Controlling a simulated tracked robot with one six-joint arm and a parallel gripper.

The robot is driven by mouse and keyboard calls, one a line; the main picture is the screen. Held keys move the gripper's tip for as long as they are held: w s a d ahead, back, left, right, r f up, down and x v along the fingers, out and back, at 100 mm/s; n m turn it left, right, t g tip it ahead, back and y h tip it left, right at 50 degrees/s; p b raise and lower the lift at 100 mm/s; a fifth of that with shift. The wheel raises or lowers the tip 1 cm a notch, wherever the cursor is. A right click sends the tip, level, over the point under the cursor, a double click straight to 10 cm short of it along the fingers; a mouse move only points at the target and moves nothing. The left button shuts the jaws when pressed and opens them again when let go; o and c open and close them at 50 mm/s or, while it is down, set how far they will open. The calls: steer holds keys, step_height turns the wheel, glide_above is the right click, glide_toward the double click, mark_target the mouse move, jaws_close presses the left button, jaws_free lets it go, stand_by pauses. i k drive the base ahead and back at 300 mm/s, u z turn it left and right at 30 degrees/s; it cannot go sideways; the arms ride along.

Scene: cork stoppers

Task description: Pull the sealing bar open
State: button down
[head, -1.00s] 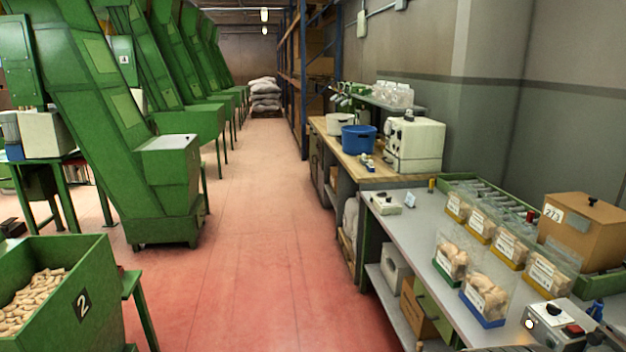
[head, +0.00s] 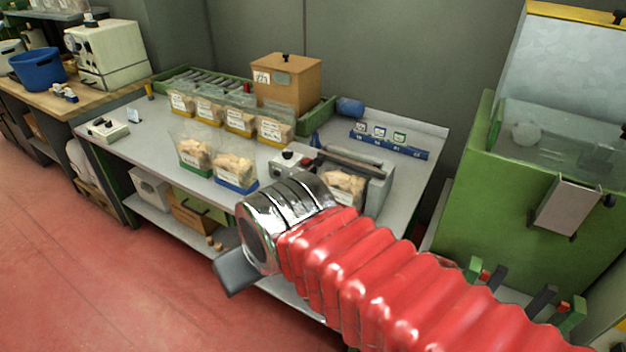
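The bench sealer (head: 378,190) is a grey box on the metal bench, with a control box (head: 287,163) at its left that has a black knob and a red button. A dark sealing bar (head: 350,163) lies along its top; whether it is fully closed I cannot tell. A clear bag of corks (head: 343,187) is at the sealer's front, partly hidden by my arm. My gripper (head: 236,277) is in front of the bench, left of and nearer than the sealer, apart from the bar. Only a dark finger part shows, so its opening is hidden.
Several cork bags (head: 236,171) stand on the bench left of the sealer, before a cardboard box (head: 287,84). A blue label strip (head: 388,146) lies behind right. A green machine (head: 465,200) stands at the right. The red floor (head: 110,290) at left is clear.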

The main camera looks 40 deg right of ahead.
mark_target(322, 155)
steer(key=z, duration=0.9)
